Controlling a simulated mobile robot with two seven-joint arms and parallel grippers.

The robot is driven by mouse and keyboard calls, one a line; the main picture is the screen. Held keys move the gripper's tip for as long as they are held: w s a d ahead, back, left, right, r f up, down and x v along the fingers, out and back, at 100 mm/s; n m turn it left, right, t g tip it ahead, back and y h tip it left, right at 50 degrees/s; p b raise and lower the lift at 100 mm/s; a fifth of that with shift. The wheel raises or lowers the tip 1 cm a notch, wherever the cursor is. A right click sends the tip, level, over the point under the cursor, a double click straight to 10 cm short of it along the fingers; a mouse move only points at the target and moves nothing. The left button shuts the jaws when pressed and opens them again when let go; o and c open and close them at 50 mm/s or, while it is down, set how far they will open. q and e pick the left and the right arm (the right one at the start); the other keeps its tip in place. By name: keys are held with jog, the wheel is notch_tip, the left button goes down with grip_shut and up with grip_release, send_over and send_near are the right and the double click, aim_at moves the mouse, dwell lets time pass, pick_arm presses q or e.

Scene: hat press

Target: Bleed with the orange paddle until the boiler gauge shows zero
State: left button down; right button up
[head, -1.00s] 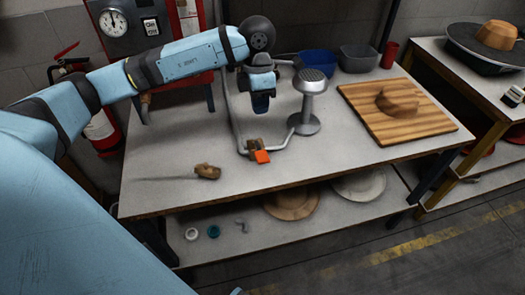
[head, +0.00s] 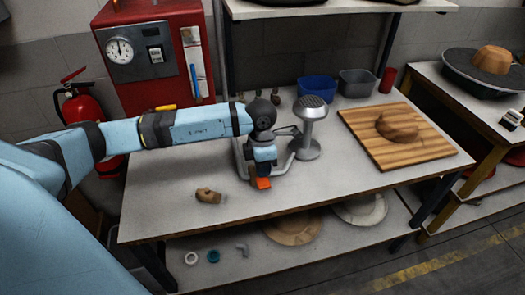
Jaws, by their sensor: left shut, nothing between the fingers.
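The orange paddle (head: 263,184) sits at the front end of the bent grey pipe (head: 285,172) on the table. My left gripper (head: 261,176) points down over the paddle, shut with nothing between its fingers. The gripper hides the valve body behind the paddle, and I cannot tell whether it touches the paddle. The boiler gauge (head: 120,49) is a round white dial on the grey panel of the red boiler (head: 156,97) at the back left. Its needle is too small to read surely. My right gripper is not in view.
The metal steamer head (head: 307,125) stands just right of my left gripper. A hat on a wooden board (head: 369,153) lies to the right. A small brown tool (head: 208,195) lies left of the paddle. The table front is mostly clear.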

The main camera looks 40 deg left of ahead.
aim_at(264, 183)
pick_arm(q)
jog(key=shift+s+d+f, duration=0.1)
jog(key=shift+d+f, duration=0.05)
jog(key=shift+f, duration=1)
jog(key=f+b, duration=0.2)
jog(key=b, duration=0.1)
jog(key=shift+s+d+f, duration=0.35)
jog(key=shift+d+f, duration=0.05)
jog(key=shift+r+p, duration=0.4)
dwell(2.7)
